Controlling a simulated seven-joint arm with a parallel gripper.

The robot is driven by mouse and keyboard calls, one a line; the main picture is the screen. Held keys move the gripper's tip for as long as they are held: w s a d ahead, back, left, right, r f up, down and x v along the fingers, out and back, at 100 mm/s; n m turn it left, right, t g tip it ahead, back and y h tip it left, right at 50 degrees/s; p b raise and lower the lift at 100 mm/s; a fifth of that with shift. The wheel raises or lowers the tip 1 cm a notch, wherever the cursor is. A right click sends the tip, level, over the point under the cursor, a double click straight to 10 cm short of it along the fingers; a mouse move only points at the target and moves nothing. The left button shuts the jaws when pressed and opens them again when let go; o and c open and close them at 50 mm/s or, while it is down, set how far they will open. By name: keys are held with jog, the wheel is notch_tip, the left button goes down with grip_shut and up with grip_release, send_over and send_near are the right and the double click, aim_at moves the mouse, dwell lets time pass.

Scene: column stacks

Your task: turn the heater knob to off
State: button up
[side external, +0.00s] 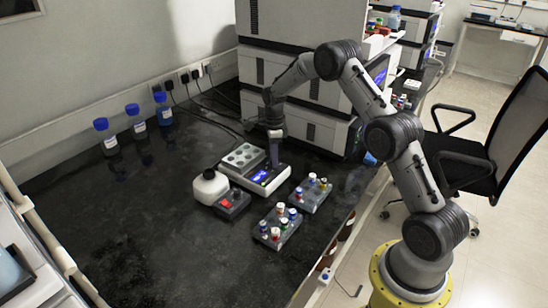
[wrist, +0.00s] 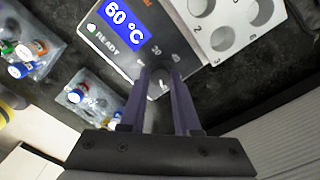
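The heater (side external: 268,179) is a white block with a dark front panel on the black bench, in the middle of the side view. In the wrist view its blue display (wrist: 124,22) reads 60 °C, with a green light beside READY. The fingers partly hide the scale and the pointer. In the side view my gripper (side external: 276,156) stands over the heater.
A white block with round wells (side external: 243,158) adjoins the heater's back. Vial racks (side external: 277,228) (side external: 311,193) stand in front. Blue-capped bottles (side external: 134,122) are at the back left.

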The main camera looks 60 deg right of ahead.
grip_shut()
